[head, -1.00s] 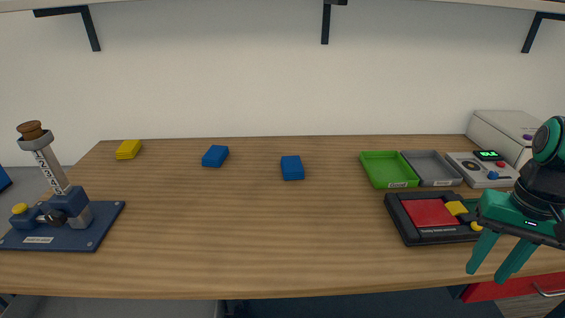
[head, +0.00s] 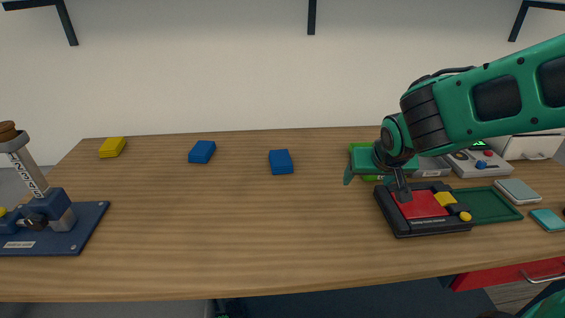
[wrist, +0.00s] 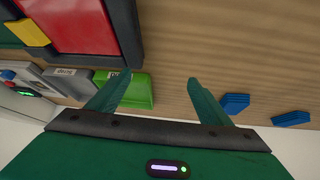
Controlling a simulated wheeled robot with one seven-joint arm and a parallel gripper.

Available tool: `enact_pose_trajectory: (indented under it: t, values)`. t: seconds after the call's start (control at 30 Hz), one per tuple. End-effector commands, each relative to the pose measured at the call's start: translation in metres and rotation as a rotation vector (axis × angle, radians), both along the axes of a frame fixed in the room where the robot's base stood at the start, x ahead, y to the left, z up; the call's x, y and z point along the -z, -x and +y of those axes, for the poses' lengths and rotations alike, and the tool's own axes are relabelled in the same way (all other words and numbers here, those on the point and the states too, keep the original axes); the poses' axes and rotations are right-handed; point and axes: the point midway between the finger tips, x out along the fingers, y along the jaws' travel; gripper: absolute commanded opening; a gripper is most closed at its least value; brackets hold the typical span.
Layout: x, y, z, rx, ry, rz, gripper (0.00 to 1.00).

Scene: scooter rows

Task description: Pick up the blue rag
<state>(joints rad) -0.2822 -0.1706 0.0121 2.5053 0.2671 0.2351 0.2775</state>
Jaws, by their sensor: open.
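Two blue folded-looking pieces lie flat on the wooden table: one (head: 281,162) near the middle and one (head: 202,152) further left. I cannot tell which is the rag, or whether they are cloth. Both also show at the right of the wrist view, the nearer one (wrist: 233,104) and the farther one (wrist: 291,119). My gripper (head: 376,188) is open and empty, above the table to the right of both pieces, in front of the green tray. In the wrist view, its fingers (wrist: 157,80) are spread with nothing between them.
Below my gripper is a black case with a red panel (head: 422,207). Behind it are a green tray (head: 368,147) and a grey tray (head: 432,166). A yellow piece (head: 112,147) and a blue-based lever stand (head: 85,230) are at left. The table's middle front is clear.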

Motion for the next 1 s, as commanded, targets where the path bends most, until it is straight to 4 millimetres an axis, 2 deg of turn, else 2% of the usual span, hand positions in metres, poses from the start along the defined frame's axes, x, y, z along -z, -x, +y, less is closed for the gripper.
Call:
enact_pose_trajectory:
  t: [0.03, 0.17, 0.3, 0.5, 0.6, 0.77, 1.0]
  values:
    - [0.007, -0.013, 0.013, -0.004, 0.013, -0.034, 0.73]
    - [0.014, -0.047, 0.042, -0.001, 0.032, -0.16, 0.73]
    - [0.017, -0.076, 0.09, -0.047, 0.037, -0.318, 0.73]
    - [0.014, -0.093, 0.16, -0.153, 0.011, -0.498, 0.73]
    - [0.012, -0.095, 0.182, -0.193, -0.003, -0.548, 0.73]
    - [0.014, -0.101, 0.196, -0.217, -0.014, -0.578, 0.73]
    - [0.027, -0.133, 0.198, -0.214, -0.015, -0.579, 0.73]
